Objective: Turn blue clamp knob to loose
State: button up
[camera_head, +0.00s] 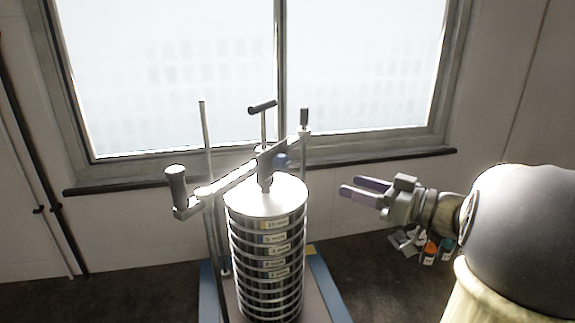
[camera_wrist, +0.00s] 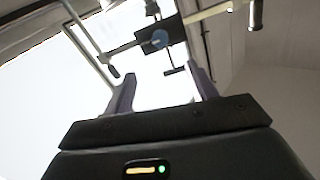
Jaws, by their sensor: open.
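The blue clamp knob (camera_head: 281,160) sits on the clamp bar just above the lid of the sieve stack. It also shows in the wrist view (camera_wrist: 159,38), above and between my fingers. The clamp bar (camera_head: 228,179) spans the top of the stack, with a dark handle at its left end. My gripper (camera_head: 363,191) has purple fingers and is open and empty. It is to the right of the knob, apart from it, with the fingers pointing left towards it. In the wrist view the two fingers (camera_wrist: 162,88) stand wide apart with nothing between them.
The sieve stack (camera_head: 267,254) stands on a blue-edged base (camera_head: 326,285). Upright rods (camera_head: 206,135) rise beside it, and a T-shaped handle (camera_head: 262,107) stands above the bar. A window with a sill (camera_head: 365,157) is behind.

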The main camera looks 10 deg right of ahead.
aim_at(286, 166)
jog(key=p+x, duration=0.5)
jog(key=x, duration=1.1)
jog(key=shift+w+a+r, duration=0.1)
jog(key=shift+w+a, duration=0.05)
jog(key=shift+w, duration=0.05)
jog(key=shift+w+a, duration=0.3)
jog(key=shift+w, duration=0.05)
jog(key=shift+c, duration=0.3)
jog(key=c, duration=0.9)
